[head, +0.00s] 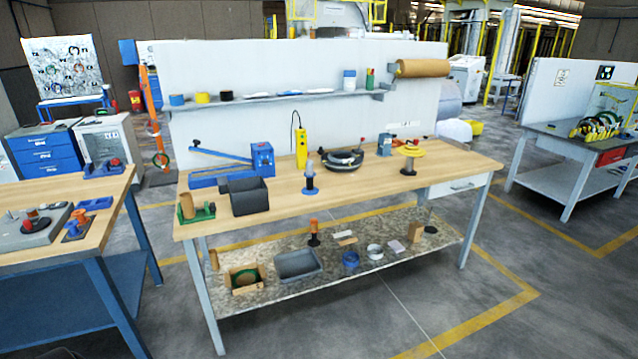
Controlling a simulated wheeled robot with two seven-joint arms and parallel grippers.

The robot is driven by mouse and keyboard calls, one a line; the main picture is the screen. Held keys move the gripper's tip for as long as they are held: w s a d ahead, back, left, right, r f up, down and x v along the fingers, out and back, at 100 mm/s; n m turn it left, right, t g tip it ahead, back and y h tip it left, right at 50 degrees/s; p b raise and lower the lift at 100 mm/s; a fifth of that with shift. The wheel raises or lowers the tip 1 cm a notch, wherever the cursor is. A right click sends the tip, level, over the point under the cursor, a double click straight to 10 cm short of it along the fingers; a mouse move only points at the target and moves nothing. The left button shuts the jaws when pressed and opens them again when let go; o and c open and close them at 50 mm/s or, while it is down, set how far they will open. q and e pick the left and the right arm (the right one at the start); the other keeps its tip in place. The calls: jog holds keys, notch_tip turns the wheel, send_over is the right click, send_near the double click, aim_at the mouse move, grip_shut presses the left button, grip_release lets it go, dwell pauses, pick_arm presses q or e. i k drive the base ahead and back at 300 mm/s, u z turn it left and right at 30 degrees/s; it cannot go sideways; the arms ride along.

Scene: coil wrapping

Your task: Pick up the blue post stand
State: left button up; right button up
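A blue post stand (309,184) stands upright on the wooden top of the middle workbench (350,200), near its front edge and left of centre. It has a round dark-blue base and a paler upper part. Nothing touches it. Neither of my grippers is in view.
A dark grey bin (249,197) stands left of the stand, a yellow device (301,147) behind it. The front bench top right of the stand is clear. A lower shelf (330,278) holds several items.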

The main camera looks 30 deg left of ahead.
aim_at(310, 189)
jog(key=z, duration=0.65)
jog(key=i, duration=2.6)
jog(key=u, duration=0.95)
jog(key=i, duration=0.75)
jog(key=u, duration=1)
